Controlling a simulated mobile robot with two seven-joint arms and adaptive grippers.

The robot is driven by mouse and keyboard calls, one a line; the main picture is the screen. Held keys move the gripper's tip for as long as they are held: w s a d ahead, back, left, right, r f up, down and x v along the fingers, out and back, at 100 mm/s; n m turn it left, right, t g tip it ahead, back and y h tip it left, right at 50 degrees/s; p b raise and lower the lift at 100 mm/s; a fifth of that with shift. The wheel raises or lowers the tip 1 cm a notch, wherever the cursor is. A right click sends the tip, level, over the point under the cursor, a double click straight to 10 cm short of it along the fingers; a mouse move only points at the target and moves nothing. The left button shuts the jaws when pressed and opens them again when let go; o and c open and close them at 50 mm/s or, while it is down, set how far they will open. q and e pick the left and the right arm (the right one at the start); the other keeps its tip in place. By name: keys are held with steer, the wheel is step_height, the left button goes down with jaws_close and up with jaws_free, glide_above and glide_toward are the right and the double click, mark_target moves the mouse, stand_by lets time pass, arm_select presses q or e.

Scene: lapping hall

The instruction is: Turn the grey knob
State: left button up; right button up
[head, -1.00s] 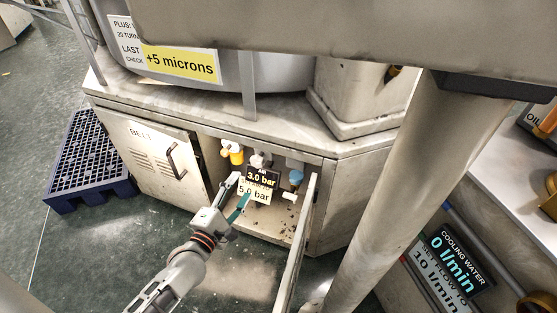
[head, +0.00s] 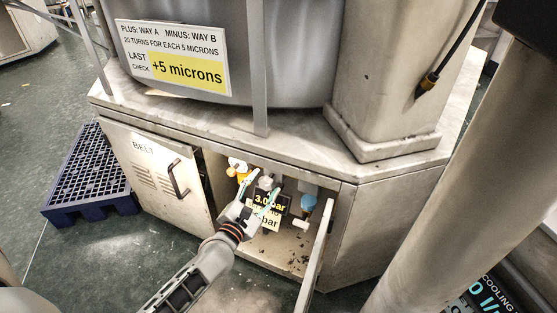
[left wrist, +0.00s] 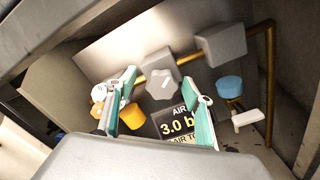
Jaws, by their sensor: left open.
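The grey knob (left wrist: 161,86) is a lobed knob with a white mark, on a grey block inside the open cabinet. In the head view the knob (head: 266,183) shows small, partly behind the gripper. My left gripper (head: 260,188) is in the cabinet opening, in front of the knobs. In the left wrist view its two teal-padded fingers (left wrist: 163,82) are spread, one on each side of the knob in the picture. The knob appears beyond the fingertips; I cannot tell the exact gap. Nothing is held. My right gripper is out of view.
An orange-yellow knob (left wrist: 132,116) is by the left finger; a blue knob (left wrist: 229,88) and white lever (left wrist: 249,120) are right. A "3.0 bar" display (left wrist: 177,124) sits below. The cabinet's open door (head: 316,258) stands at the right. A blue pallet (head: 88,180) lies left.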

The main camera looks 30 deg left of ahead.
arm_select(q)
steer(key=shift+w+a+f, duration=0.15)
steer(key=shift+w+f, duration=0.15)
steer(key=shift+w, duration=0.45)
steer(key=c, duration=1.1)
steer(key=shift+r, duration=0.1)
steer(key=shift+a+r, duration=0.1)
steer(key=shift+r, duration=0.05)
